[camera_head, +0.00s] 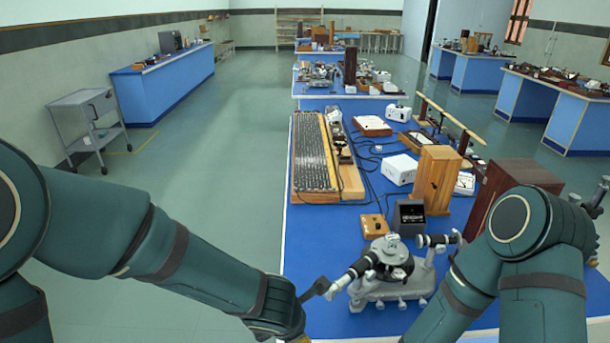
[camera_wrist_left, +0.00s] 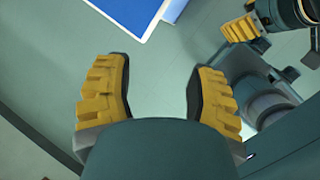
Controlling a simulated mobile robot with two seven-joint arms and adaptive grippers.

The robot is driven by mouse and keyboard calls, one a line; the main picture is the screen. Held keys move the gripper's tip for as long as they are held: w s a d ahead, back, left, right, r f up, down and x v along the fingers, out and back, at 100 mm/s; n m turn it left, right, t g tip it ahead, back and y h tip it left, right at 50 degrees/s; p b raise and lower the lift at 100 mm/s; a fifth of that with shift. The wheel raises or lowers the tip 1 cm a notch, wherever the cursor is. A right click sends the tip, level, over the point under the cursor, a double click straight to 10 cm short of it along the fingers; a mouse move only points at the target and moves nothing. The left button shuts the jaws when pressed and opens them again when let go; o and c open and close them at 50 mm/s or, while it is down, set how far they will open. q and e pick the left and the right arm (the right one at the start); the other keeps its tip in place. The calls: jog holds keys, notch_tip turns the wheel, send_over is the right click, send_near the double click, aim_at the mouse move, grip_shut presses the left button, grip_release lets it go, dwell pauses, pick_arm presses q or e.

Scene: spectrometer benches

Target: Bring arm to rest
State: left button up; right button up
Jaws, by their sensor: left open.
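My left arm comes in from the left in the head view, and only a little yellow of its gripper (camera_head: 298,338) shows at the bottom edge. In the left wrist view the left gripper (camera_wrist_left: 160,95) has its two yellow fingers wide apart, with only floor seen between them. My right arm (camera_head: 535,235) bends down at the right of the head view, and its gripper is cut off there. Yellow finger parts of what looks like my right gripper (camera_wrist_left: 245,27) show at the top right of the left wrist view; their opening is unclear.
A grey spectrometer (camera_head: 388,272) stands on the blue bench (camera_head: 325,238) between my arms, close to the left wrist. A dark box (camera_head: 408,217), wooden box (camera_head: 436,180) and slatted wooden apparatus (camera_head: 313,155) stand behind. Floor (camera_head: 215,190) left of the bench is clear.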

pick_arm(q)
jog(key=a+f+m+b, duration=0.1)
jog(key=a+f+m, duration=0.2)
jog(key=f+m, duration=0.4)
jog(key=a+f+m+b, duration=0.25)
jog(key=f+m, duration=0.25)
jog(key=f, duration=0.3)
jog(key=s+a+f+m+g+h+b, duration=0.1)
jog(key=s+a+f+m+g+h, duration=0.1)
jog(key=s+f+m, duration=0.3)
notch_tip(320, 180, down, 4)
jog(key=m, duration=0.4)
jog(key=shift+s+f, duration=0.15)
jog(key=shift+f, duration=0.1)
pick_arm(e)
notch_tip(320, 180, down, 6)
jog(key=shift+r, duration=0.25)
pick_arm(q)
jog(key=shift+c, duration=1.6)
pick_arm(e)
jog(key=shift+d, duration=0.1)
